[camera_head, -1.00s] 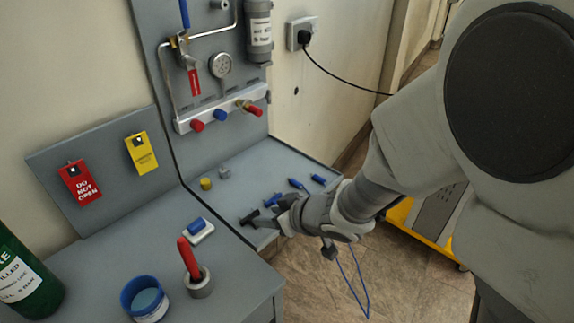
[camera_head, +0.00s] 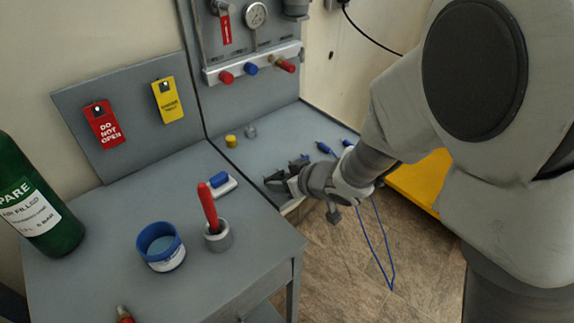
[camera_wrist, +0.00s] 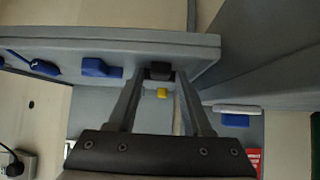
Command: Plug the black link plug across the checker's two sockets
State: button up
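The black link plug (camera_wrist: 160,70) shows in the wrist view as a small dark block between the fingertips, at the edge of a grey shelf. I cannot tell whether the fingers touch it. My gripper (camera_wrist: 161,78) has its two fingers apart. In the head view my gripper (camera_head: 286,174) is low at the front edge of the grey side bench, and its dark fingers hide or blend with the plug. A white plate with a blue block (camera_head: 222,184) lies on the bench to the left. I cannot make out the checker's two sockets.
Blue plugs (camera_head: 325,148) lie behind my gripper. A yellow knob (camera_head: 231,141) stands farther back. A red-handled tool in a grey cup (camera_head: 217,237), a blue tub (camera_head: 161,247) and a green cylinder (camera_head: 38,205) stand on the left bench.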

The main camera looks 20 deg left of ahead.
grip_shut()
jog(key=shift+r, duration=0.15)
jog(key=shift+r+p, duration=2.45)
jog(key=shift+p, duration=0.1)
jog(key=s+d+r+b, duration=0.3)
jog(key=s+d, duration=0.1)
jog(key=d, duration=0.3)
jog(key=s+d+r+b, duration=0.3)
jog(key=s+d, duration=0.1)
jog(key=d, duration=0.3)
